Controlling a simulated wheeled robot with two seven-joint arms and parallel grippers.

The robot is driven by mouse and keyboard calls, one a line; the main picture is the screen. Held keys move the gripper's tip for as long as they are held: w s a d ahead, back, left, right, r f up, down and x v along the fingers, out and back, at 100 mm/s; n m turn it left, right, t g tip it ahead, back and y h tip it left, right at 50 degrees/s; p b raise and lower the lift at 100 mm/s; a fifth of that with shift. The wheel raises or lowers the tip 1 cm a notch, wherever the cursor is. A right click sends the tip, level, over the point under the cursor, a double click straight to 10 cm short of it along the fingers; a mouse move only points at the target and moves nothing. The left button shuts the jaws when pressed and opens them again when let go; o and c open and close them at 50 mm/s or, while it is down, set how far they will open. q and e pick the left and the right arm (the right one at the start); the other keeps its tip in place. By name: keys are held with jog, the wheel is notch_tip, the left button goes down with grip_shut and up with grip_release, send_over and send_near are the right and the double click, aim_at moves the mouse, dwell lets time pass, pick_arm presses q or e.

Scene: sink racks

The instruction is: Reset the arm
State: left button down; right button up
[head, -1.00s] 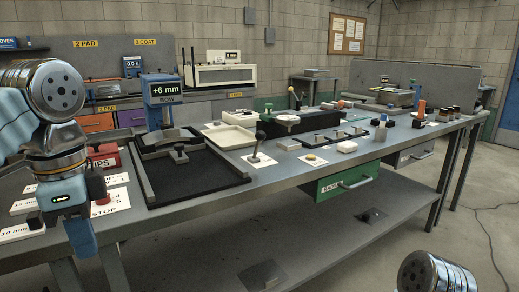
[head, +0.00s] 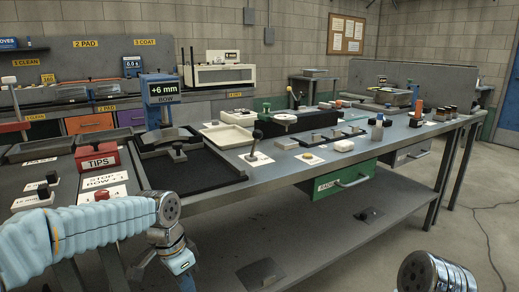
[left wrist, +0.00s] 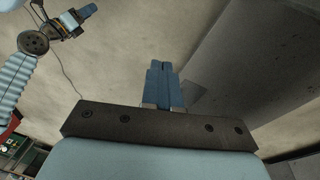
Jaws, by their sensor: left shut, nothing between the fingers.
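My left gripper (head: 187,283) is low at the bottom of the head view, in front of the bench's near edge and below its top. In the left wrist view its blue fingers (left wrist: 164,84) are together, with nothing between them, over bare floor. My right arm shows only as a metal joint at the bottom right of the head view. What looks like my right gripper (left wrist: 86,11) shows small at the top left of the left wrist view; its jaw opening is unclear.
The long metal bench (head: 275,180) runs along the left arm. On it are a red TIPS box (head: 97,160), a black-floored tray (head: 200,172) and a BOW gauge (head: 160,90). A green drawer (head: 345,181) hangs under the bench. A lower shelf (head: 330,225) lies below.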

pick_arm(q)
jog(key=d+f+n+h, duration=0.1)
jog(key=d+f+n, duration=0.2)
jog(key=f, duration=1.3)
jog(key=s+d+f+n+h, duration=0.1)
jog(key=s+f+n, duration=0.6)
jog(key=s+f, duration=0.9)
notch_tip(320, 180, down, 4)
jog(key=shift+d+f+n+t, duration=0.2)
jog(key=shift+d+n+t, duration=0.2)
jog(key=shift+d, duration=0.5)
